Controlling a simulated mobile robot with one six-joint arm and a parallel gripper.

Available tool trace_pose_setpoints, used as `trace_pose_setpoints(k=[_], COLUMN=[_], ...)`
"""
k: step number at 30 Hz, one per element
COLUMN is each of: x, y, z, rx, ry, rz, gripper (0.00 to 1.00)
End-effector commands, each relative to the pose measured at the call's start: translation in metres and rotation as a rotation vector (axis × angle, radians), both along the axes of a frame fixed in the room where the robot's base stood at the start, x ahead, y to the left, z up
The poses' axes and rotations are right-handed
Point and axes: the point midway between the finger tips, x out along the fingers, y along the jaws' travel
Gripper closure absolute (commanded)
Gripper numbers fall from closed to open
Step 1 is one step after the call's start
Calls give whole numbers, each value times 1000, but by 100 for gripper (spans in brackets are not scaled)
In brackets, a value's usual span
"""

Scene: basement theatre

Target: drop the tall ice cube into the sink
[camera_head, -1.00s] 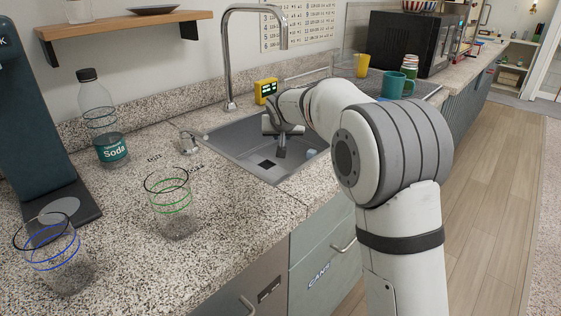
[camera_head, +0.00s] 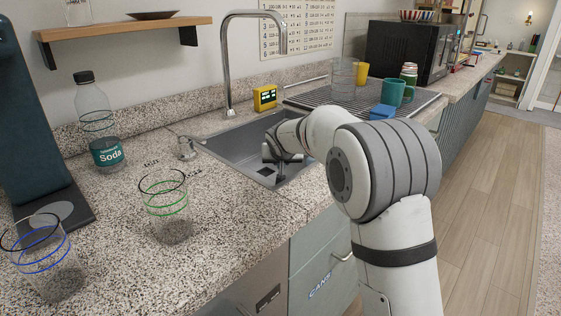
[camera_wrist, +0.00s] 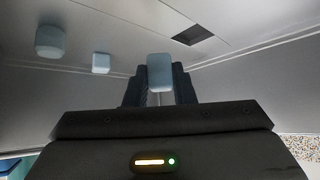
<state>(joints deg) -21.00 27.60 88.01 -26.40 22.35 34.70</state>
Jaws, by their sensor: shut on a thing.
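The grey metal sink (camera_head: 232,146) is set into the speckled counter. My gripper (camera_wrist: 158,92) is down inside the sink, with its fingers mostly hidden by the arm in the head view. In the wrist view it is shut on a tall pale blue ice cube (camera_wrist: 160,72), held upright between the dark fingers. Two other pale blue pieces sit in the sink: a rounded one (camera_wrist: 50,41) and a smaller cube (camera_wrist: 101,63). The square dark drain (camera_wrist: 193,35) is beyond the held cube. I cannot tell whether the held cube touches the sink floor.
The tall curved faucet (camera_head: 228,65) rises behind the sink, near a yellow timer (camera_head: 265,98). A drying rack (camera_head: 330,97) with cups and a blue block (camera_head: 382,112) is right of it. A soda bottle (camera_head: 107,152) and two ringed glasses stand on the left counter.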

Motion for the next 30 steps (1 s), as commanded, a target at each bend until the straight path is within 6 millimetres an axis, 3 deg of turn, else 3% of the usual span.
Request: trace_pose_setpoints(k=[8,9,17,30], x=[0,0,0,0], y=[1,0,1,1], z=[-5,-5,-5,4], rx=[1,0,0,-1], ry=[-1,0,0,0], rz=[1,1,1,2], gripper=[98,76,55,55])
